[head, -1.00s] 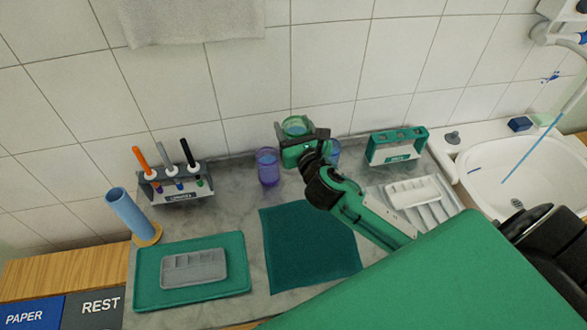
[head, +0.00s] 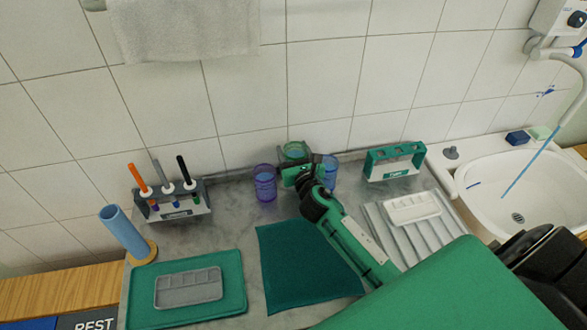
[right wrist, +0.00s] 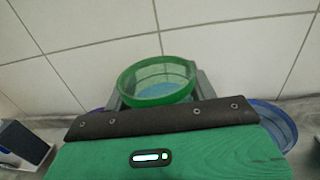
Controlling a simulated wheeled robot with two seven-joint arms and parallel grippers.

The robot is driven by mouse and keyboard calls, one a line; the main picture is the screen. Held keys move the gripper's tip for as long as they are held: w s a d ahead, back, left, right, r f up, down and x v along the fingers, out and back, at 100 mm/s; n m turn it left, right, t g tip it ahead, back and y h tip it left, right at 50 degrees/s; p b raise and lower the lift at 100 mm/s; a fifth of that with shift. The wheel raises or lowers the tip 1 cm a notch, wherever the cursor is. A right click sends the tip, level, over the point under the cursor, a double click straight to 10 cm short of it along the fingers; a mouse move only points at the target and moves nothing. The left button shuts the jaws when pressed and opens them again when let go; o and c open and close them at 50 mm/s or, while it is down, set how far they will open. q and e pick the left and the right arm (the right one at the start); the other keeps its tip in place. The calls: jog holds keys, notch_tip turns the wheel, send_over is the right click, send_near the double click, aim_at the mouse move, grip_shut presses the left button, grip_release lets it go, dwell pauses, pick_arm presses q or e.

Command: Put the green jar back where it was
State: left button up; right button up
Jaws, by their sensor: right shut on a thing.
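The green jar (head: 295,149) is see-through, with a green rim and bluish contents. It is upright at the back of the counter, between the purple jar (head: 265,184) and the blue jar (head: 331,172). My right gripper (head: 297,167) is shut on the green jar from the front. In the right wrist view the jar (right wrist: 156,101) stands between the fingers, with the blue jar (right wrist: 280,124) to the right. The jar's base is hidden behind my gripper, so I cannot tell whether it touches the counter. My left gripper is not in view.
A marker rack (head: 180,210) and a blue tube (head: 122,232) stand at the left. A green rack (head: 394,163) stands right of the blue jar. A teal cloth (head: 300,265), a green tray (head: 236,290) and a white palette (head: 412,209) lie in front. The tiled wall is close behind.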

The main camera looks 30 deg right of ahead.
jog(key=shift+f+b, duration=0.85)
jog(key=shift+f, duration=2.1)
jog(key=shift+f, duration=0.15)
jog(key=o, duration=0.7)
jog(key=shift+s, duration=0.15)
jog(key=s, duration=0.3)
jog(key=s+a+b, duration=0.1)
jog(key=s, duration=0.3)
jog(key=s+a, duration=0.1)
jog(key=s, duration=0.2)
jog(key=shift+s+b, duration=0.3)
jog(key=shift+b, duration=0.05)
jog(key=shift+s+r, duration=0.2)
jog(key=shift+s, duration=0.3)
